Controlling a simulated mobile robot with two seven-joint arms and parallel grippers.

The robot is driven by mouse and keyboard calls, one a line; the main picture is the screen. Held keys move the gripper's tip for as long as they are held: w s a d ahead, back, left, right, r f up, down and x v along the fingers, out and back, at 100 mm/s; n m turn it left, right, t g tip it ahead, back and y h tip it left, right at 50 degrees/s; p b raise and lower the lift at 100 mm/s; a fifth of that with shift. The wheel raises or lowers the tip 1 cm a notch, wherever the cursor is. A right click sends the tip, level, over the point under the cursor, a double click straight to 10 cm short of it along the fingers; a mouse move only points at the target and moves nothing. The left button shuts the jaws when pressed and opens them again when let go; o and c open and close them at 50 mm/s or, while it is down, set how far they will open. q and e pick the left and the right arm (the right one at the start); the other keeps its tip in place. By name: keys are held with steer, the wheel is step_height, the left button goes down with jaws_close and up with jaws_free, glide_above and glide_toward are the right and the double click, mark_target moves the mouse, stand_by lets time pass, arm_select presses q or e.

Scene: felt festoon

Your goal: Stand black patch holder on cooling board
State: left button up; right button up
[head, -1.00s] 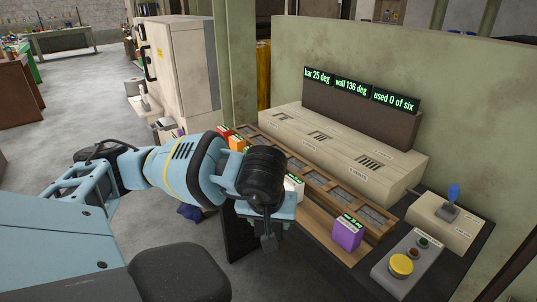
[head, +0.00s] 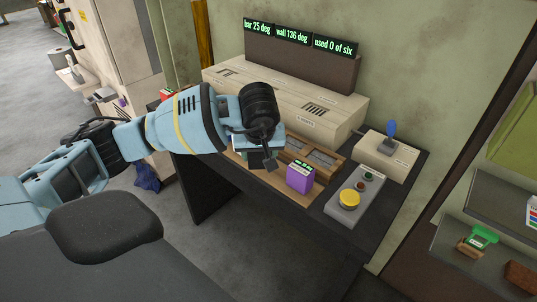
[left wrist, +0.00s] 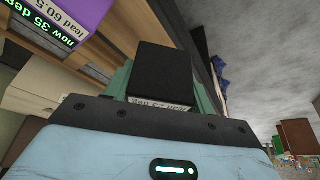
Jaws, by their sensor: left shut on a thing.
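My left gripper (head: 264,150) is shut on the black patch holder (left wrist: 162,72). In the left wrist view the holder is a black block between greenish fingers, with a pale printed label at its lower edge. In the head view the gripper and wrist mostly hide the holder (head: 256,161). The gripper is over the front of the bench, left of a purple holder (head: 300,178). The purple holder stands on a wooden board (head: 322,180), which may be the cooling board; no label on it shows. My right gripper is not in view.
Behind the board are a slotted wooden rack (head: 312,153) and a long beige unit (head: 340,112) under green displays. A grey box with a yellow button (head: 349,199) and a blue-lever box (head: 388,155) stand at right. Shelves (head: 470,240) hold small items farther right.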

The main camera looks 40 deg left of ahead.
arm_select(q)
steer(key=shift+w+d+f, duration=0.15)
steer(key=shift+w, duration=1.45)
steer(key=shift+w, duration=0.1)
steer(key=shift+w, duration=0.25)
steer(key=shift+w+f, duration=0.1)
steer(key=shift+f, duration=1.65)
steer(key=shift+f, duration=0.2)
steer(key=o, duration=1.1)
steer(key=shift+r, duration=0.1)
